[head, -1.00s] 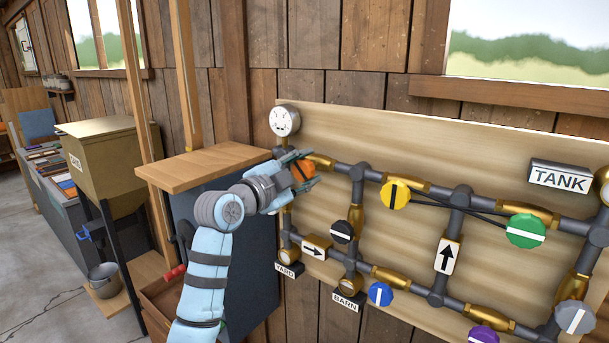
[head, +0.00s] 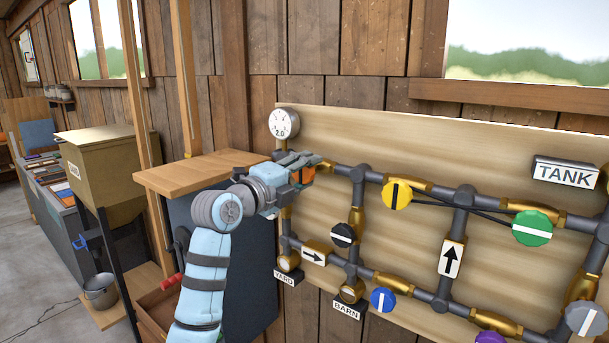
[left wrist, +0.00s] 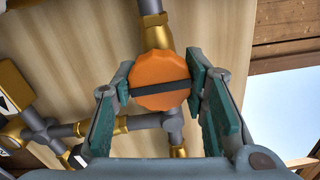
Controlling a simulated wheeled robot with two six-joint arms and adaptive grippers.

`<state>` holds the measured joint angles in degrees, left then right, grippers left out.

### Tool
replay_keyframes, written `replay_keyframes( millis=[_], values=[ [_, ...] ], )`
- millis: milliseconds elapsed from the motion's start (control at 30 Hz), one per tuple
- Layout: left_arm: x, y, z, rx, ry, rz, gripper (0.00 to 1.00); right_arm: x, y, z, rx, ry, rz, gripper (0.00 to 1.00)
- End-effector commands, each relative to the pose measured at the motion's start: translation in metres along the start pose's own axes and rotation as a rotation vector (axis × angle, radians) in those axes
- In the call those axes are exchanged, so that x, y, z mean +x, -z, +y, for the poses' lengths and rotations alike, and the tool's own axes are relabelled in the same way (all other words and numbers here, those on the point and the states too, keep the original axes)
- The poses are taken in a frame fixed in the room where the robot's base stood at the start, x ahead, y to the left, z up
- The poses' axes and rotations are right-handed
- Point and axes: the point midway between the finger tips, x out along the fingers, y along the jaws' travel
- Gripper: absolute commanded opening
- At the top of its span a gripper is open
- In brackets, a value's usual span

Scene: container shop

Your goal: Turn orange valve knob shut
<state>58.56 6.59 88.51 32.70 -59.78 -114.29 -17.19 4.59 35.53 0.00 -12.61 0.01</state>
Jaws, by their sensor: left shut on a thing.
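The orange valve knob (head: 307,175) sits on the upper left pipe of the board, mostly hidden by my gripper in the head view. In the left wrist view the knob (left wrist: 160,80) faces me, and its dark bar lies across the line of the brass pipe behind it. My left gripper (head: 303,170) is shut on the knob. Its two green-padded fingers (left wrist: 162,98) stand on either side of the knob in the left wrist view. My right gripper is in neither view.
A round gauge (head: 284,123) above the knob reads 2.0. Yellow (head: 397,194), black (head: 343,235), blue (head: 382,300) and green (head: 532,229) knobs sit on nearby pipes. A wooden-topped cabinet (head: 200,170) stands beside my left arm.

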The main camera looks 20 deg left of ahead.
Motion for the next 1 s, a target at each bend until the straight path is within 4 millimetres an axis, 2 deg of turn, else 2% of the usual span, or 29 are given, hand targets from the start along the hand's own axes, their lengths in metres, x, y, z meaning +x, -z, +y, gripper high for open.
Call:
replay_keyframes(
  millis=[567, 600, 700, 1000],
  values=[
    [0.0004, 0.0007, 0.0033, 0.031, -0.008, 0.003, 0.12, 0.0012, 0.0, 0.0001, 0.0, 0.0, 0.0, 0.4],
    [0.0004, 0.0007, 0.0032, 0.031, -0.008, 0.003, 0.46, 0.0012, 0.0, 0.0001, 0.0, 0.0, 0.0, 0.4],
    [0.0004, 0.0006, 0.0026, 0.031, -0.006, 0.002, 0.61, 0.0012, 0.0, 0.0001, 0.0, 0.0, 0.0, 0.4],
    [-0.001, 0.0001, 0.0013, 0.031, -0.003, 0.001, 0.61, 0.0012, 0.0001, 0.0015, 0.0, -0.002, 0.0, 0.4]
  ],
)
